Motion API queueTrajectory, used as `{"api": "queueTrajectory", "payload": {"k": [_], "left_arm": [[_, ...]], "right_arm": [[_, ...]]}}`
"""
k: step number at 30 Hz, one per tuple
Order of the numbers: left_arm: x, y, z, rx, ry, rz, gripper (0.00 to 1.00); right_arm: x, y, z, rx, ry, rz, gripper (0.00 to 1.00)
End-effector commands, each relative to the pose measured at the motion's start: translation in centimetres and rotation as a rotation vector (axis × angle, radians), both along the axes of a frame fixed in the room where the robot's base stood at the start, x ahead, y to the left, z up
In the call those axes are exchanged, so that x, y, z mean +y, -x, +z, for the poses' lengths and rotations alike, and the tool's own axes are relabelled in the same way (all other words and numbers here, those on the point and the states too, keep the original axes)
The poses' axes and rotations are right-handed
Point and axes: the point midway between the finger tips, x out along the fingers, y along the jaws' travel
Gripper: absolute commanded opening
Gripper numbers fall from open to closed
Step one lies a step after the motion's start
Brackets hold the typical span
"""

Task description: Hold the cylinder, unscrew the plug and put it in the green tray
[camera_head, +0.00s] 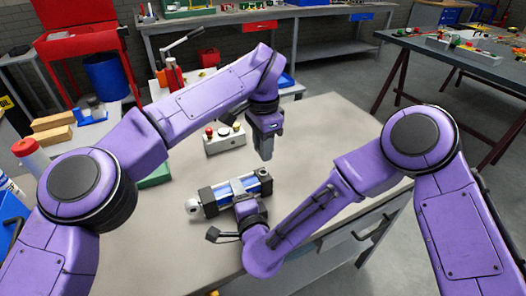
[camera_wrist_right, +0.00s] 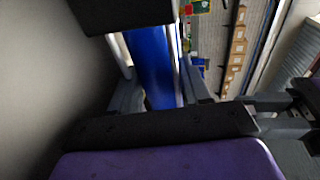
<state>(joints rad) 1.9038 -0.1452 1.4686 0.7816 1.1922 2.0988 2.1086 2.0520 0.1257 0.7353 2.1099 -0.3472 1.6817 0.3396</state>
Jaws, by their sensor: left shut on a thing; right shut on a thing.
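The cylinder (camera_head: 215,196) lies on the grey workbench, blue with black end blocks and a silver eye at its left end. My right gripper (camera_head: 241,190) is shut around the cylinder's middle. In the right wrist view, the blue barrel (camera_wrist_right: 150,60) sits between the fingers (camera_wrist_right: 160,92). My left gripper (camera_head: 265,157) points down just beyond the cylinder's right end block, its fingers close together. The plug is not visible; the fingers hide what they hold. The green tray (camera_head: 156,176) is on the bench at left, mostly behind my left arm.
A small box with red and black knobs (camera_head: 224,138) stands on the bench behind the cylinder. A red-capped bottle (camera_head: 29,154) and wooden blocks (camera_head: 52,128) are at far left. The bench's right part (camera_head: 325,125) is clear.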

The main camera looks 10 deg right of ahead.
Motion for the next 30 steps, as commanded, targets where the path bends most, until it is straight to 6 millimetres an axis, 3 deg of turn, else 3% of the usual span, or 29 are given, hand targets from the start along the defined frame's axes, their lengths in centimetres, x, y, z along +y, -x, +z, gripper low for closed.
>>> {"api": "queueTrajectory", "payload": {"k": [1, 2, 4, 19, 30], "left_arm": [[0.0, 0.0, 0.0, 0.000, 0.000, 0.000, 0.00], [0.0, 0.0, 0.0, 0.000, 0.000, 0.000, 0.00], [0.0, 0.0, 0.0, 0.000, 0.000, 0.000, 0.00], [0.0, 0.0, -0.3, 0.000, 0.000, 0.000, 0.00], [0.0, 0.0, -2.4, 0.000, 0.001, 0.000, 0.00]], "right_arm": [[0.0, 0.1, -0.1, 0.003, 0.001, 0.001, 0.00], [0.0, 0.1, -0.1, 0.003, 0.001, 0.001, 0.53], [0.0, 0.1, -0.1, 0.003, 0.001, 0.001, 0.76], [-0.1, 0.8, -0.4, 0.008, 0.005, 0.004, 0.77], [-2.0, 9.0, 1.1, -0.001, 0.003, 0.005, 0.77]]}}
